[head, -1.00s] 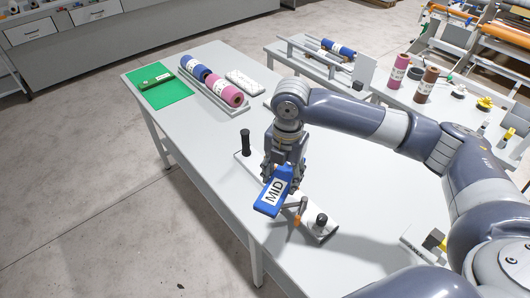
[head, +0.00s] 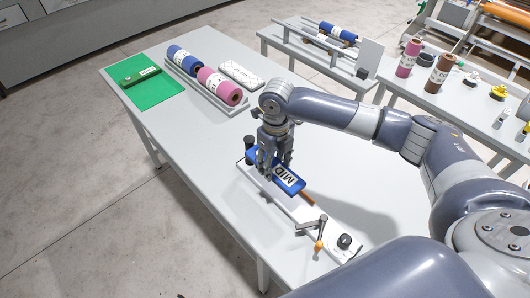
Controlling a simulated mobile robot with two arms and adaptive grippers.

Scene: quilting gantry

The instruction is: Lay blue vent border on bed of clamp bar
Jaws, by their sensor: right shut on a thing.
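The blue piece marked MID (head: 291,180), which I take for the blue vent border, is in the grip of my right gripper (head: 273,176). It lies along the white bed of the clamp bar (head: 301,217), over its far end beside a black post (head: 249,143). I cannot tell whether it touches the bed or hangs just above it. Part of it is hidden by the fingers. A lever with an orange tip (head: 319,245) and a black knob (head: 345,241) sit at the bar's near end. My left gripper is not in view.
A tray (head: 215,99) with blue and pink rolls stands farther back on the table, beside a white quilted pad (head: 241,75) and a green mat (head: 148,92). Another table at right holds a pink roll (head: 409,57) and a brown roll (head: 439,73). The table right of the bar is clear.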

